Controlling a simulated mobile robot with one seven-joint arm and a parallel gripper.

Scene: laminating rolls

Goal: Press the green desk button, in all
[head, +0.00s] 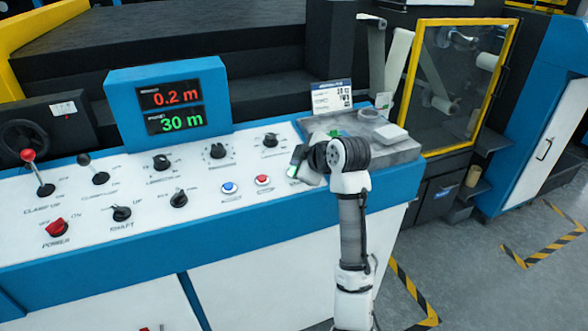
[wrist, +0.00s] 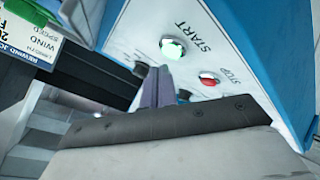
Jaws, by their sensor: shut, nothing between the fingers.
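The green button (wrist: 172,48), glossy with a pale highlight, sits beside the word START on the white console panel in the wrist view. In the head view only a bit of green (head: 293,171) shows beside my gripper (head: 299,158), which covers the rest. My gripper (wrist: 161,78) is shut and empty. Its fingertips show close to the green button in the wrist view; I cannot tell whether they touch it. The display (head: 170,107) reads 0.2 m in red and 30 m in green.
A red STOP button (wrist: 209,78) sits close to the green one; it also shows in the head view (head: 263,180), with a blue button (head: 229,187) left of it. Several knobs and levers stand further left. A grey tray (head: 404,152) with small items lies right of my gripper.

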